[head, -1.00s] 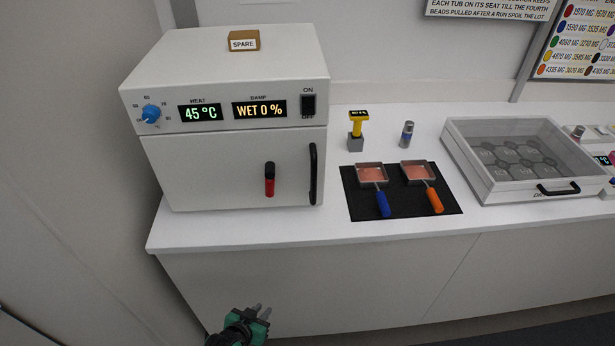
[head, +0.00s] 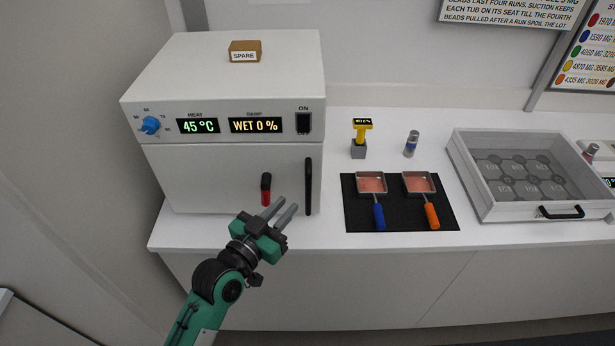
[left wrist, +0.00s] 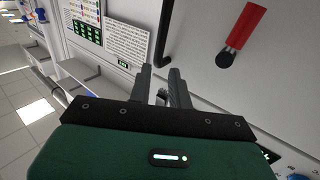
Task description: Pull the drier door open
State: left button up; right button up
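The drier (head: 225,110) is a white box at the left end of the counter. Its door (head: 215,175) looks shut. A black vertical handle (head: 308,186) is at the door's right edge, and it also shows in the left wrist view (left wrist: 165,32). A red and black lever (head: 266,188) hangs upright left of the handle; it is also in the left wrist view (left wrist: 240,33). My left gripper (head: 287,206) is in front of the door, just below and left of the handle. Its fingers (left wrist: 160,72) are apart and empty, short of the handle. My right gripper is not in view.
A SPARE block (head: 245,51) sits on the drier. Right of it on the counter are a yellow-topped tool (head: 361,137), a small jar (head: 411,144), a black mat (head: 405,218) with two pans, and a clear-lidded tray (head: 480,185). White counter lies bare between drier and mat.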

aim_at(306, 184)
pick_arm(q)
jog(key=p+x, duration=0.2)
jog(key=x, duration=0.7)
jog(key=shift+w+d+p, duration=0.3)
grip_shut()
